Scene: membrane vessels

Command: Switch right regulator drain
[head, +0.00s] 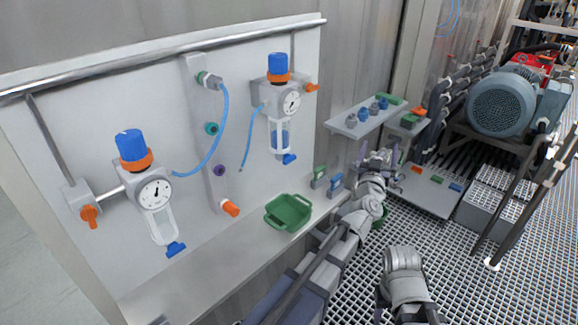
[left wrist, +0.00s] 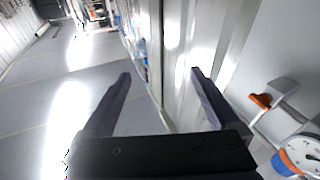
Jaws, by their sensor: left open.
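The right regulator (head: 279,100) is mounted on the grey panel, with a blue knob, an orange ring, a round gauge and a clear bowl. Its blue drain (head: 289,159) sits at the bottom of the bowl, turned toward the right. My left gripper (head: 380,160) is open and empty, right of the panel and well apart from the drain. In the left wrist view, my left gripper's two dark fingers (left wrist: 160,82) are spread with nothing between. A gauge with blue and orange parts (left wrist: 297,155) is cut off at that view's lower right; the drain is not visible there.
The left regulator (head: 153,190) and a manifold with a blue hose (head: 221,130) share the panel. A green tray (head: 288,212) stands on the ledge below. A shelf with fittings (head: 367,118) is at the right. A motor (head: 503,105) stands farther right.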

